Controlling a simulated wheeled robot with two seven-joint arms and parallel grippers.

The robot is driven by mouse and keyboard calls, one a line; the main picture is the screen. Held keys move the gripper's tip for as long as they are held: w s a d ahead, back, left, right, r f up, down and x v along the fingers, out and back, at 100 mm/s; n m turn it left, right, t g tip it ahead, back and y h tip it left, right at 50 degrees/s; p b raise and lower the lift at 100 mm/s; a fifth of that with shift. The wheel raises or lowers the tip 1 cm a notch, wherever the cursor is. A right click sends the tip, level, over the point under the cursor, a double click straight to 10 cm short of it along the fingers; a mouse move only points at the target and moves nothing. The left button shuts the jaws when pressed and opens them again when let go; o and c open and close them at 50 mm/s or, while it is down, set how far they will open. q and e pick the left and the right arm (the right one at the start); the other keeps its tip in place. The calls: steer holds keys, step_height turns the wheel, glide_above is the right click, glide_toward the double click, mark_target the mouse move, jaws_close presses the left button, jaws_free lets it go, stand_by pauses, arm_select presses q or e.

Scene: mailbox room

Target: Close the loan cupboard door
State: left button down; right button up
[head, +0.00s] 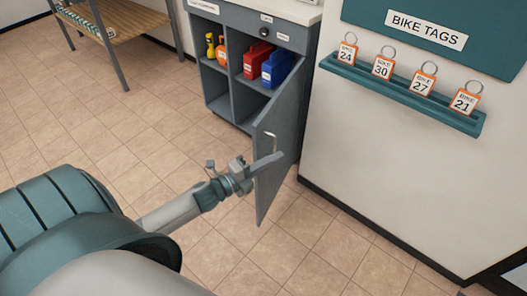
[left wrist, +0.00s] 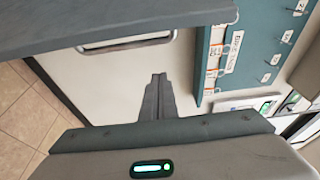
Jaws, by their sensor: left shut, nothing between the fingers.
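The loan cupboard (head: 238,88) is grey and stands at the top middle of the head view. Its door (head: 268,190) is swung open toward me, hinged on the right side, with a pale bar handle (head: 270,145) on it. My left gripper (head: 281,155) is shut and empty, its fingers crossing in front of the door panel just below the handle. Whether they touch the panel I cannot tell. In the left wrist view the shut fingers (left wrist: 158,80) point toward the door's grey edge (left wrist: 100,25) and its handle (left wrist: 125,43). My right gripper is out of view.
A white wall with a teal tag rail (head: 400,90) is right of the door. A wooden bench (head: 130,20) stands at the upper left. The tiled floor (head: 130,130) is clear.

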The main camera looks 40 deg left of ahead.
mark_target(275, 151)
arm_select(q)
steer(key=w, duration=0.1)
steer(key=w+a, duration=0.1)
steer(key=w, duration=0.1)
steer(key=shift+w+a, duration=0.15)
steer(key=shift+a, duration=0.75)
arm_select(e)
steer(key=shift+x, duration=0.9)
arm_select(q)
steer(key=shift+a, duration=0.1)
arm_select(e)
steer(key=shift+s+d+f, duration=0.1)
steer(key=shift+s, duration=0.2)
